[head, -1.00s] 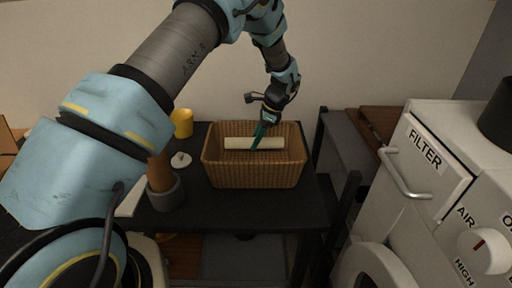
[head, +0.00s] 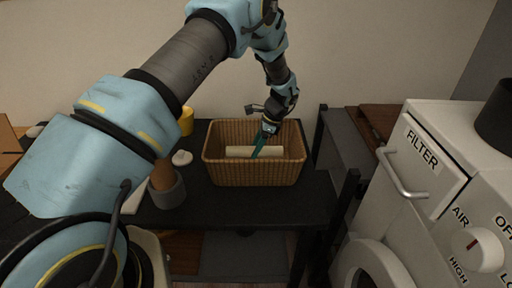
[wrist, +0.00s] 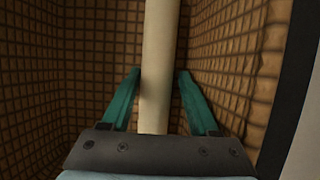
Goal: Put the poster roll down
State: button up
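The poster roll (head: 240,151) is a long cream cylinder lying lengthwise inside a woven wicker basket (head: 254,174). In the wrist view the roll (wrist: 158,60) runs between the two teal fingers of my gripper (wrist: 160,74). The left finger is close against the roll or touching it. A narrow gap shows between the roll and the right finger, so the gripper looks open around it. In the head view my gripper (head: 258,150) reaches down into the basket over the roll. The basket's front wall hides the roll's underside, so its contact with the floor is unclear.
The basket stands on a black table (head: 240,205). To its left are a yellow cup (head: 186,122), a small white round object (head: 182,158) and a grey holder (head: 168,192). A white machine (head: 415,190) with a handle stands at right.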

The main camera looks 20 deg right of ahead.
jog(key=b+v, duration=0.3)
jog(key=v, duration=0.9)
jog(key=shift+r, duration=0.2)
jog(key=shift+a, duration=0.1)
